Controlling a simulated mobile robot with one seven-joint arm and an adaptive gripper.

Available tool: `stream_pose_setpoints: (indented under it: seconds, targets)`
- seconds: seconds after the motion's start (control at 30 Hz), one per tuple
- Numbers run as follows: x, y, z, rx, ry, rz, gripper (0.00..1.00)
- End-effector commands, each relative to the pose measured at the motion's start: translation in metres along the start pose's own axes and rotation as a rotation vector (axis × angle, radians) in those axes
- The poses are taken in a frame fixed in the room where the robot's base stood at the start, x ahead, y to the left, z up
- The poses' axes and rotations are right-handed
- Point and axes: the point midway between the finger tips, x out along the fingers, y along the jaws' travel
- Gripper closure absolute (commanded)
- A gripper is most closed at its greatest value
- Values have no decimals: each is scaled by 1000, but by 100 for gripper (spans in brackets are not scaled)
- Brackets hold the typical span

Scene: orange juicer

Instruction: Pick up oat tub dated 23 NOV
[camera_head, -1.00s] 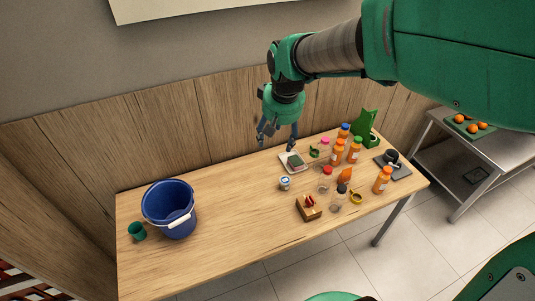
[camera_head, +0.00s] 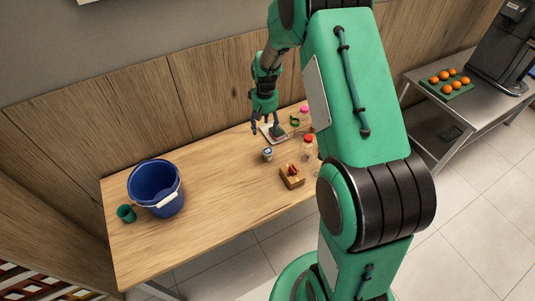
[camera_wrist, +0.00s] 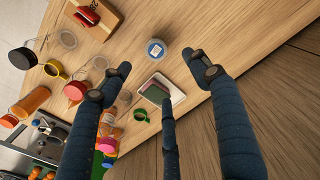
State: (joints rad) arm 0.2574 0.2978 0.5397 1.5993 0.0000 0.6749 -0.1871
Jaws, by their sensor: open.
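A small round tub (camera_head: 267,153) with a pale label on its lid stands upright on the wooden table. It also shows in the wrist view (camera_wrist: 156,52), but its date is too small to read. My gripper (camera_head: 265,128) is open and empty, above the table near its back edge, just behind the tub in the head view. In the wrist view, my three dark fingers (camera_wrist: 160,78) are spread, with the tub beyond their tips. A white tray (camera_wrist: 172,84) with a dark green and pinkish item on it lies close to the tub, partly behind a finger.
Bottles and jars, including a red-capped jar (camera_head: 308,142), crowd the table's right part, partly hidden by my arm. A blue bucket (camera_head: 155,188) and green cup (camera_head: 126,213) stand left. The table between is clear.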

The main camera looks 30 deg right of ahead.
Motion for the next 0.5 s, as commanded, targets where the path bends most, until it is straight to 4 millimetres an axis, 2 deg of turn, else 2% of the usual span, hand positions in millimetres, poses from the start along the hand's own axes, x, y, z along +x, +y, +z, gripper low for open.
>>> stream_pose_setpoints:
  seconds: [0.03, 0.1, 0.2, 0.5]
  targets:
    - [13, 4, -1, 2, -11, -2, 38]
    - [27, 8, -3, 2, -19, -3, 38]
    - [39, 11, -4, 3, -25, -5, 38]
    - [46, 13, -4, 4, -29, -5, 38]
